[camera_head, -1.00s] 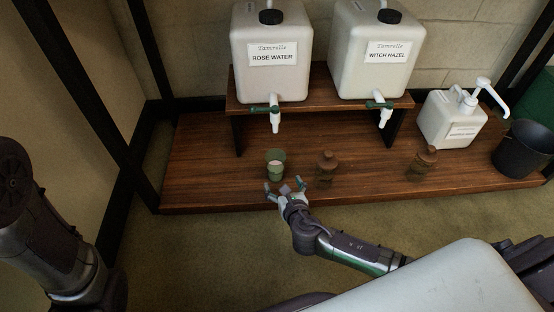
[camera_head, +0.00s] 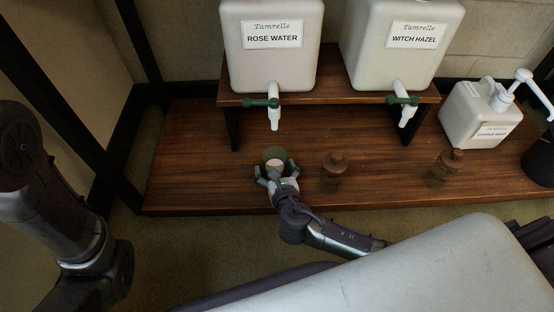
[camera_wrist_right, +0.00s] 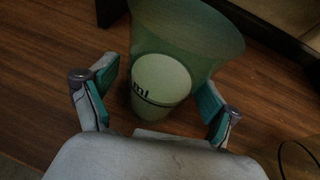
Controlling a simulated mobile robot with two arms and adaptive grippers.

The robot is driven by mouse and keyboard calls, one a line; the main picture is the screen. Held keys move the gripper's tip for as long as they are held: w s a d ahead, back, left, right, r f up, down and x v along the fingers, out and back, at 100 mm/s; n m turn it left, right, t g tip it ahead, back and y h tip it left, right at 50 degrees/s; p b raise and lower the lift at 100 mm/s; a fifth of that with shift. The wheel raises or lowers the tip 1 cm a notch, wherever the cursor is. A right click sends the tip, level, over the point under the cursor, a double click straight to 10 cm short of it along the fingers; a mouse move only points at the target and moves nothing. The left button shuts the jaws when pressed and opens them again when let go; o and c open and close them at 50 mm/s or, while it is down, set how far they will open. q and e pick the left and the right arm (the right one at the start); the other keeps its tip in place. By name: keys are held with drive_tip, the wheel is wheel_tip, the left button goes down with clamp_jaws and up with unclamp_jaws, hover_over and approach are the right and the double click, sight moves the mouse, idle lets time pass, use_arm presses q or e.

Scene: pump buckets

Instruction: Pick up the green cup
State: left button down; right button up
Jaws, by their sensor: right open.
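The green cup (camera_head: 274,153) stands upright on the wooden shelf below the rose water tap. In the right wrist view the cup (camera_wrist_right: 185,38) is translucent green with a pale lower part and dark "ml" lettering. My right gripper (camera_head: 276,176) is at the cup's near side and hides its lower part in the head view. In the right wrist view my right gripper (camera_wrist_right: 150,103) is open, with one teal-padded finger on each side of the cup. I cannot tell whether the pads touch it. My left arm shows at the left edge, but its gripper is not in view.
A brown bottle (camera_head: 333,172) stands just right of the cup, and another brown bottle (camera_head: 443,167) farther right. The rose water container (camera_head: 271,64) and witch hazel container (camera_head: 402,66) sit on a raised shelf (camera_head: 340,95) behind. A pump container (camera_head: 482,118) stands at right.

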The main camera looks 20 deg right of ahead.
drive_tip(key=shift+r, duration=0.1)
drive_tip(key=c, duration=1.4)
